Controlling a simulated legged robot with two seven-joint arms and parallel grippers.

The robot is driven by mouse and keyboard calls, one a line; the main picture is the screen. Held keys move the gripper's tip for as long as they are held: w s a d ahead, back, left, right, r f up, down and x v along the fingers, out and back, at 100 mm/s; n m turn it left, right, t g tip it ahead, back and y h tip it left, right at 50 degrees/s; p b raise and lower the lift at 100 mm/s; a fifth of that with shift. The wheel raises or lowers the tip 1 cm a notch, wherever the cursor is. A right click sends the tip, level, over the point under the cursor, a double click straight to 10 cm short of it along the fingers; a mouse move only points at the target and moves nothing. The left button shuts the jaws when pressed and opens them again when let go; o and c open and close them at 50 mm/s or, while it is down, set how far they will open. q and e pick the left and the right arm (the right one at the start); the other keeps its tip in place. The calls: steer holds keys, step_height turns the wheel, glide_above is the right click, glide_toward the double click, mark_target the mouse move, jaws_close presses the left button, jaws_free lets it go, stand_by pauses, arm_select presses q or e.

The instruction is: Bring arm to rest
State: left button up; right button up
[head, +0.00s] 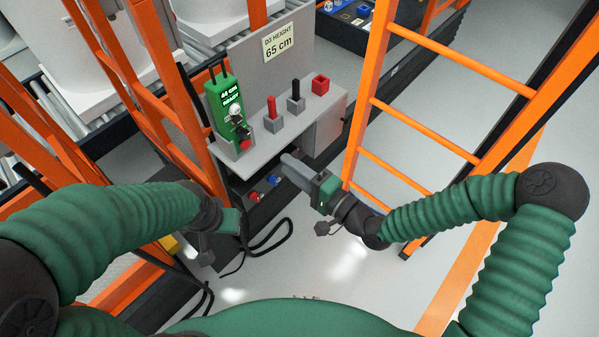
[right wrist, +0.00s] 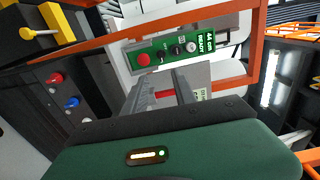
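My right gripper (head: 287,163) hangs in free air in front of the grey control console (head: 228,162), pointing up and left toward its lower front. In the right wrist view its two grey fingers (right wrist: 166,88) look apart, with something red showing between them; I see nothing held. My left gripper (head: 228,222) is low at the left, beside the console's foot and a hanging black strap (head: 268,240); its fingertips are not clear. The green control box (head: 228,105) stands on the console with a display reading 44 cm; it also shows in the right wrist view (right wrist: 185,50).
A red lever (head: 272,107), a black lever (head: 296,90) and a red cube (head: 320,85) stand on the console. A sign (head: 279,42) reads 65 cm. An orange ladder-like frame (head: 420,150) rises close to my right arm. Orange bars (head: 165,90) flank the left. Grey floor (head: 310,240) is open below.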

steer(key=v, duration=0.2)
steer(key=shift+s+d, duration=0.2)
steer(key=shift+s, duration=0.1)
steer(key=shift+f, duration=0.1)
steer(key=s+d+f+n+g+h, duration=0.3)
steer(key=d+f+n+g+h, duration=0.25)
steer(key=d+f+h, duration=0.6)
steer(key=s+d+r+n+g+h+p, duration=0.1)
steer(key=s+d+r+n+g+h, duration=0.1)
steer(key=s+d+r, duration=0.5)
steer(key=s+d+g, duration=0.1)
steer(key=d, duration=0.3)
steer(key=shift+s+h, duration=0.35)
steer(key=shift+s, duration=0.05)
